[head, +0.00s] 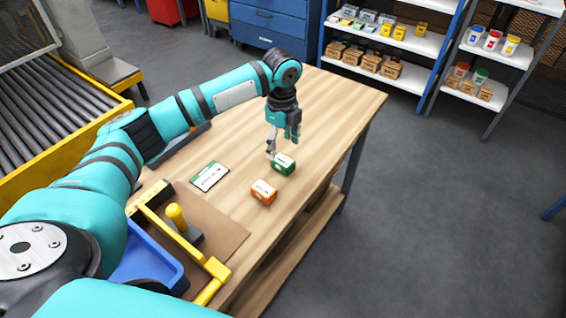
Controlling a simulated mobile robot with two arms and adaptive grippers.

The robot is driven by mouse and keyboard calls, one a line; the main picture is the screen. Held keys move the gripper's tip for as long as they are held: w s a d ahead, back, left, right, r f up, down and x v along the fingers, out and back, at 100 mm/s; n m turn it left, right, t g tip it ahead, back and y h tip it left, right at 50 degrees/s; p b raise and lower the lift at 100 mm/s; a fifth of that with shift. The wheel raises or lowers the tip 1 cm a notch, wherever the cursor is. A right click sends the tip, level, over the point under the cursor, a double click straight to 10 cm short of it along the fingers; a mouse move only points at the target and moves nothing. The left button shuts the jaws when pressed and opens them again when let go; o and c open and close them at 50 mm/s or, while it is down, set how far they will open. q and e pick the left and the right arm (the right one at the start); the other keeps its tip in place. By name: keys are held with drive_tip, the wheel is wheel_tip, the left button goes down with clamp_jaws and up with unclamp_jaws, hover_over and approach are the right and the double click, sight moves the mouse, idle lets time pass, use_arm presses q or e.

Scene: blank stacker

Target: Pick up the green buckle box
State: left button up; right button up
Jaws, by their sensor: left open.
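The green buckle box (284,165) is a small green box with a white label on top. It sits on the wooden table near the right edge. My left gripper (274,150) points down just behind and above the box, with a finger close to its back left side. The gripper is open. I cannot tell whether a finger touches the box. My right gripper is not in view.
An orange box (263,192) stands just in front of the green box. A green and white card (209,176) lies to the left. A yellow-framed fixture (182,235) and a blue tray (146,262) are at the front left. Shelves (390,70) stand behind the table.

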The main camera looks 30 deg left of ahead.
sight(283, 160)
use_arm(q)
drive_tip(key=shift+d+f+p, duration=0.15)
drive_tip(key=shift+f+p, duration=0.3)
drive_tip(key=shift+f, duration=3.05)
drive_tip(key=c, duration=1.3)
drive_tip(key=shift+c, duration=0.2)
